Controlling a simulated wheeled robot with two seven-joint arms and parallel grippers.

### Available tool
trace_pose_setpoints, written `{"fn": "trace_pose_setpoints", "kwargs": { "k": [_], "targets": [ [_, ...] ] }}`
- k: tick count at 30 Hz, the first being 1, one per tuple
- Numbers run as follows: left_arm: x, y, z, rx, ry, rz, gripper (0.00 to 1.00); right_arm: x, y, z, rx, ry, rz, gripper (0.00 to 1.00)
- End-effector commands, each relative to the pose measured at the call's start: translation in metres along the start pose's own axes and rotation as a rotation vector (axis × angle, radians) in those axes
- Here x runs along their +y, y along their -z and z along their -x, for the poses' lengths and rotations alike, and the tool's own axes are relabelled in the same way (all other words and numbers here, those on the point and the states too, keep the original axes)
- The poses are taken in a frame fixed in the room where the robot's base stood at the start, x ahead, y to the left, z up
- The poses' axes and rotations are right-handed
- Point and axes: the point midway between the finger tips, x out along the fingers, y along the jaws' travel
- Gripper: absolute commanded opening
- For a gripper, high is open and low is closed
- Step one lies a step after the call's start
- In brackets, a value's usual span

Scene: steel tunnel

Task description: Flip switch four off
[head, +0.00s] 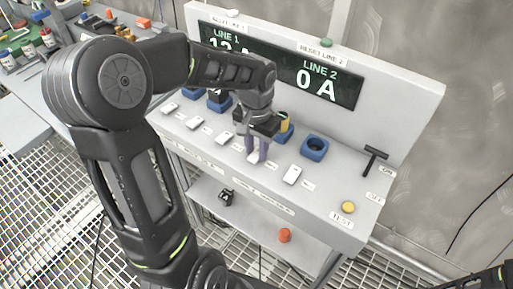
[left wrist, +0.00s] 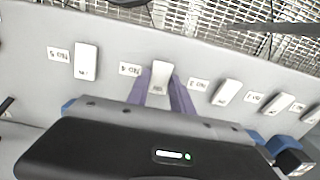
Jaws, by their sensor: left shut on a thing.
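Switch four (head: 252,158) is a white rocker, fourth from the left in the row on the grey console top. My left gripper (head: 258,152) reaches down onto it, with purple fingers closed at its sides. In the left wrist view, switch four (left wrist: 160,74) stands between the two fingers (left wrist: 161,90), beside its small label; its marking is too small to read surely. Switch five (head: 292,176) is free to its right. Switch three (head: 224,138) is free to its left.
A row of blue sockets (head: 314,149) stands behind the switches, one with a yellow plug (head: 284,121). The display (head: 310,80) reads 0 A for line 2; line 1 is partly hidden. A black T-handle (head: 375,160) and yellow test button (head: 348,207) are at right.

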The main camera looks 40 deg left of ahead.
Motion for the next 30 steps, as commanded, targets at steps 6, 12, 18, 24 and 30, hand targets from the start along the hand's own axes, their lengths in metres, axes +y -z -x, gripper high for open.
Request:
{"fn": "trace_pose_setpoints", "kwargs": {
  "k": [6,12,18,24,30],
  "targets": [
    [-0.001,-0.003,-0.005,0.087,0.001,0.002,0.0,0.008,0.0,-0.021,0.001,0.0,0.0,0.6],
    [0.0,-0.005,-0.004,0.192,0.001,0.001,0.0,0.015,0.0,-0.038,0.002,0.0,0.0,0.6],
    [0.0,-0.006,0.0,0.204,0.0,0.001,0.0,0.014,0.001,-0.037,0.003,0.0,0.0,0.6],
    [0.0,-0.006,0.0,0.203,0.0,0.001,0.34,0.014,0.001,-0.037,0.003,0.0,0.0,0.6],
    [0.0,-0.006,0.0,0.202,0.0,0.0,0.49,0.014,0.001,-0.037,0.003,0.0,0.0,0.6]
  ]
}}
